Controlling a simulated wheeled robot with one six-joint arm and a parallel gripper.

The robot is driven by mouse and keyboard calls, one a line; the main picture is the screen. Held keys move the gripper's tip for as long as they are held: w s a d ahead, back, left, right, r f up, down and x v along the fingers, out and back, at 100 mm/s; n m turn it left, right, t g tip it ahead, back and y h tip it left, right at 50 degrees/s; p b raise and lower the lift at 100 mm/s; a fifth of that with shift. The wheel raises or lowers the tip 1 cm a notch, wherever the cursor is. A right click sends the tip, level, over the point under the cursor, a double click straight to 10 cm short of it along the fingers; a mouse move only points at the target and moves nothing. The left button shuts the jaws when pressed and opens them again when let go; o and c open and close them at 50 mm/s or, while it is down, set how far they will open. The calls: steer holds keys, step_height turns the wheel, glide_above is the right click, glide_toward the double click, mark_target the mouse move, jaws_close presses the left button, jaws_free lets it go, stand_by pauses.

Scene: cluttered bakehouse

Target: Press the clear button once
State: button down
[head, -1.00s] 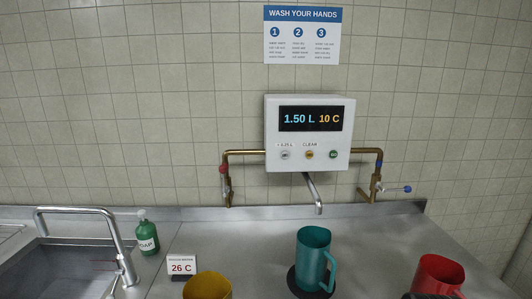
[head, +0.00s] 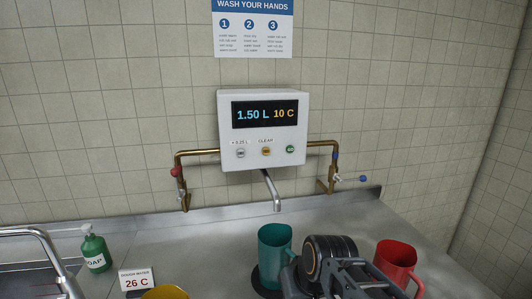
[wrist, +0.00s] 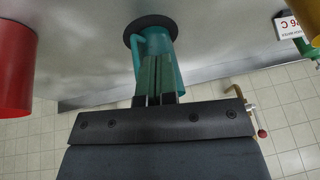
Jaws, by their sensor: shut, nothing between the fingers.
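The clear button (head: 266,152) is a round amber button under the word CLEAR on the white wall panel (head: 262,178). It sits between a grey button (head: 240,153) labelled +0.25 L and a green button (head: 290,149). The panel display (head: 265,113) reads 1.50 L and 10 C. My gripper (wrist: 158,62) is shut and empty. In the wrist view its fingers overlap the teal jug (wrist: 167,42). In the head view my arm's end is low at the right, in front of the counter and well below the panel; its fingertips cannot be made out there.
The teal jug (head: 273,243) stands on a dark round pad under the spout (head: 271,190). A red jug (head: 395,258) is at the right. Brass pipes (head: 197,152) flank the panel. A soap bottle (head: 94,250), a 26 C sign (head: 136,281) and a yellow jug (head: 166,293) are left.

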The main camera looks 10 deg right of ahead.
mark_target(266, 151)
steer(key=w+r+t+y, duration=0.2)
steer(key=w+r, duration=0.3)
steer(key=w, duration=0.3)
steer(key=w+d+r+n+t+y, duration=0.1)
steer(key=w+r+t+y, duration=0.1)
steer(key=w+r+y, duration=0.2)
steer(key=w+r+t+y, duration=0.2)
steer(key=w+r+y, duration=0.2)
steer(key=w+r, duration=0.4)
steer(key=shift+w+d+r+t, duration=0.1)
steer(key=shift+w+d+t, duration=0.1)
steer(key=shift+w, duration=0.8)
steer(key=shift+w+d+r+t, duration=0.1)
steer(key=shift+w+t, duration=0.1)
steer(key=shift+w, duration=0.8)
steer(key=shift+w+d+r+n, duration=0.15)
steer(key=shift+w+r+n, duration=0.05)
steer(key=shift+r+n, duration=0.1)
steer(key=shift+w+r+p, duration=0.15)
steer(key=shift+w+p, duration=0.3)
steer(key=shift+w, duration=0.05)
steer(key=w+p, duration=0.2)
steer(key=w, duration=0.1)
steer(key=w+p, duration=0.2)
steer(key=w, duration=0.1)
steer(key=shift+f, duration=0.2)
steer(key=shift+w+p, duration=0.3)
steer(key=shift+w, duration=0.6)
steer(key=shift+w, duration=0.1)
